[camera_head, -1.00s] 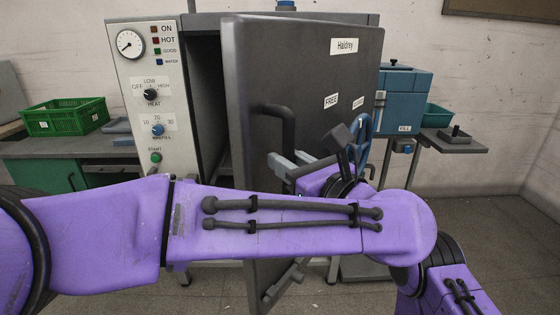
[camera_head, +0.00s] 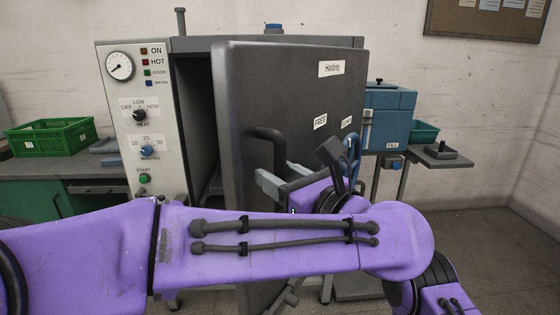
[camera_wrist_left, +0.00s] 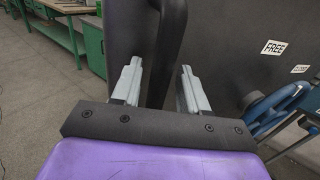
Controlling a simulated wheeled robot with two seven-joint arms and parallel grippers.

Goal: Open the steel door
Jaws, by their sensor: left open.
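The steel door (camera_head: 285,95) is a dark grey slab with labels, standing partly open from the grey cabinet, with a dark gap on its left. Its dark bar handle (camera_head: 275,142) is on the door's left part. My left gripper (camera_head: 268,180) is at the lower end of the handle. In the left wrist view my left gripper (camera_wrist_left: 158,88) has its two pale fingers apart, with the handle (camera_wrist_left: 168,50) showing between and beyond them. I cannot tell whether a finger touches it. My purple left arm hides the lower door. My right gripper is not in view.
A control panel (camera_head: 130,110) with a gauge and knobs is left of the door. A green crate (camera_head: 50,137) sits on a bench at the left. A blue machine (camera_head: 390,115) and a small shelf (camera_head: 440,157) stand at the right. Floor is clear at the far right.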

